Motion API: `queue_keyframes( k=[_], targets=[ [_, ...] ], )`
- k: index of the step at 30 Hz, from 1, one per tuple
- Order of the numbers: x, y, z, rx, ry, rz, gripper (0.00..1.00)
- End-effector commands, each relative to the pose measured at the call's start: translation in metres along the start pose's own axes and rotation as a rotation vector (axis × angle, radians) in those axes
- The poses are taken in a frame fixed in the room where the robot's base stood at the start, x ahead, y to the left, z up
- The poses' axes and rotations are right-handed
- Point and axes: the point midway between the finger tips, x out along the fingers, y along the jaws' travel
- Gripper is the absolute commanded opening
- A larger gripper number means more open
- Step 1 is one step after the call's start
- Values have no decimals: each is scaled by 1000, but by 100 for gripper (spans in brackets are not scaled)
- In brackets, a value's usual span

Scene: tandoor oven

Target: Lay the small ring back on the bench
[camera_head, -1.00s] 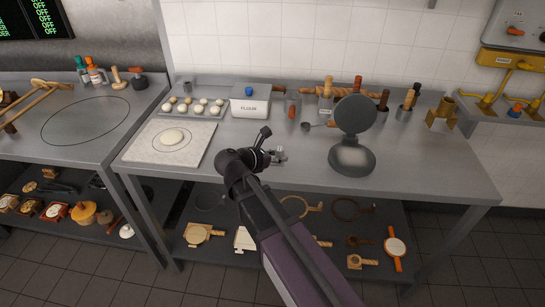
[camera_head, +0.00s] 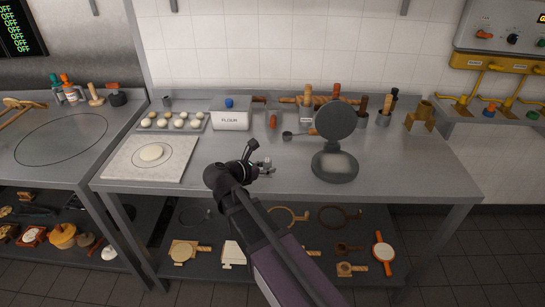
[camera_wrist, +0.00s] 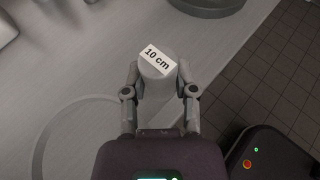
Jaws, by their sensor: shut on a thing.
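My gripper (camera_head: 266,166) is over the front middle of the steel bench (camera_head: 215,180), with the arm reaching in from below. In the wrist view, my gripper (camera_wrist: 160,92) has a finger on each side of a grey, rounded piece with a white tag reading "10 cm" (camera_wrist: 157,62), and is shut on it. I take this piece to be part of the small ring; its full shape is hidden by the gripper. A thin grey arc shows at lower left in the wrist view; I cannot tell if it belongs to the held piece or the bench.
A round press (camera_head: 335,165) stands open to the right of my gripper. A pale board with dough (camera_head: 150,171) lies left, with a tray of dough balls (camera_head: 170,122) and a flour box (camera_head: 230,118) behind. Handled rings (camera_head: 282,216) lie on the shelf below.

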Motion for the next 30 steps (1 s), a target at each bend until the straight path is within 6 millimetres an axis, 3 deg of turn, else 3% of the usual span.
queue_keyframes(
  k=[15,30],
  targets=[
    [72,59,20,-1,0,0,0],
    [81,65,23,-1,0,2,0]
  ],
)
